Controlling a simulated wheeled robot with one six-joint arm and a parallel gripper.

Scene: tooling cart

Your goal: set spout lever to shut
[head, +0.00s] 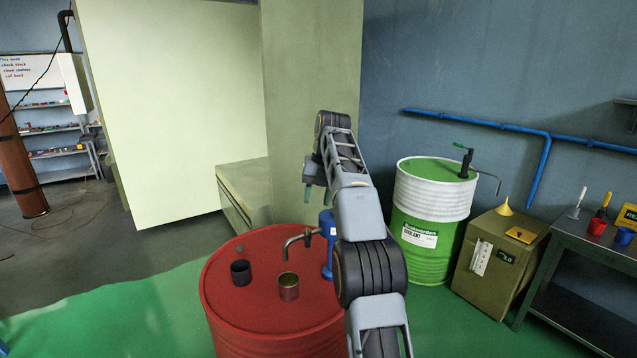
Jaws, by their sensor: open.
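My arm hides most of the container. I cannot make out a separate lever on this spout or its setting. A dark pump with a green handle (461,146) and a thin bent outlet pipe stands on the green and white drum (433,190). My gripper (316,182) is small in view, with teal fingertips. It is open, apparently empty and appears above the blue container, apart from the spout.
A dark cup (241,273) and a metal can (289,286) stand on the red drum. To the right are an olive cabinet (488,265) with a yellow funnel (505,208) and a grey bench (600,265).

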